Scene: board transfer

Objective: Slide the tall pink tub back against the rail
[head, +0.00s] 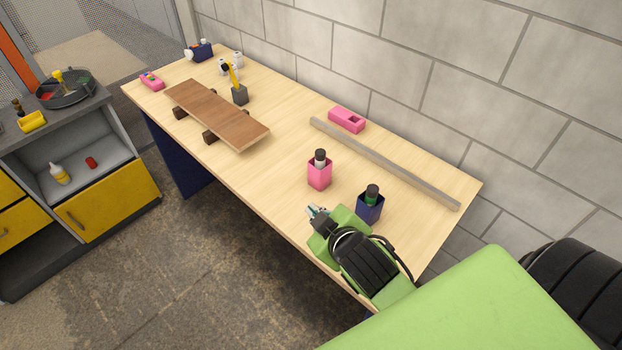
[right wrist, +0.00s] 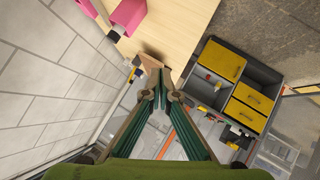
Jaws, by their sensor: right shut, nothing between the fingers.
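The tall pink tub (head: 319,175) stands upright on the table with a black-capped bottle in it. It is in front of the rail (head: 385,163), with bare tabletop between them. The rail is a long grey bar lying along the back of the table. My right gripper (head: 313,210) is shut and empty, in front of the tub and apart from it, near the table's front edge. In the right wrist view the closed fingers (right wrist: 163,85) point away from the camera, and the pink tub (right wrist: 128,14) shows at the top edge, partly cut off. My left gripper is not in view.
A dark blue tub (head: 369,208) with a green, black-capped bottle stands right of the pink tub. A low pink box (head: 346,119) lies behind the rail. A brown board (head: 217,113) on dark supports is at the left. A block wall (head: 440,85) runs behind the table.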

